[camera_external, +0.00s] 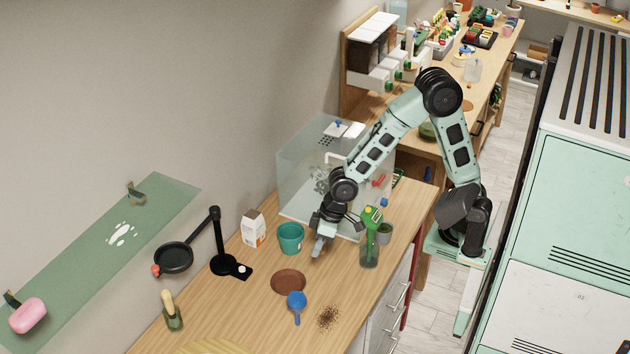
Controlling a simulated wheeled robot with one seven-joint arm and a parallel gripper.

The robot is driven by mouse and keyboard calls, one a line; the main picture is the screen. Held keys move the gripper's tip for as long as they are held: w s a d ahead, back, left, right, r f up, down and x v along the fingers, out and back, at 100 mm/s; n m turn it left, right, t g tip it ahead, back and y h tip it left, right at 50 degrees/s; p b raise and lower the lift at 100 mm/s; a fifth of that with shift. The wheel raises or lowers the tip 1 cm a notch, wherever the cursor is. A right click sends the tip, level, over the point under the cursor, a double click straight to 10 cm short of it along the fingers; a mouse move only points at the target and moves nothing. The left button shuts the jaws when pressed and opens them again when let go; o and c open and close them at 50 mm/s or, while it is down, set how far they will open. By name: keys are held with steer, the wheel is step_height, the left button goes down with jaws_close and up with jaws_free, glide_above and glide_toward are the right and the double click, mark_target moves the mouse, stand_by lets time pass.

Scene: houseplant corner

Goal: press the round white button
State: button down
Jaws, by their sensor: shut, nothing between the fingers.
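The round white button (241,269) is small and sits on the black base of a black desk lamp (222,262), left of centre on the wooden counter. My gripper (317,253) points down near the counter's middle, to the right of the lamp and the button. Its fingers are shut with nothing between them. It is clearly apart from the button. A teal pot (290,238) stands between my gripper and the lamp. Nothing covers the button from this side.
A white carton (253,228) stands behind the lamp base. A brown saucer (288,281), a blue scoop (297,302) and spilled soil (328,317) lie in front. A green bottle (371,237) stands right of my gripper, and a clear case (307,165) stands behind.

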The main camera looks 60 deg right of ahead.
steer(key=w+a+f+m+t+y, duration=0.1)
steer(key=w+a+f+m+t, duration=0.15)
steer(key=w, duration=0.95)
steer(key=m+t+y, duration=0.1)
steer(key=m+t, duration=0.2)
steer(key=m, duration=0.1)
glide_above(242, 269)
steer(key=shift+g, duration=0.25)
steer(key=f, duration=0.3)
steer(key=d+f, duration=0.1)
steer(key=shift+s+f, duration=0.3)
steer(key=shift+s, duration=0.05)
steer(key=shift+a+f+b, duration=0.1)
steer(key=shift+f+b, duration=2.8)
steer(key=shift+f, duration=1.5)
steer(key=shift+f+b, duration=0.35)
steer(key=shift+f, duration=0.1)
steer(key=shift+f+b, duration=0.4)
steer(key=shift+f, duration=0.05)
steer(key=shift+s+r, duration=0.1)
steer(key=shift+r+p, duration=0.5)
steer(key=shift+r, duration=0.3)
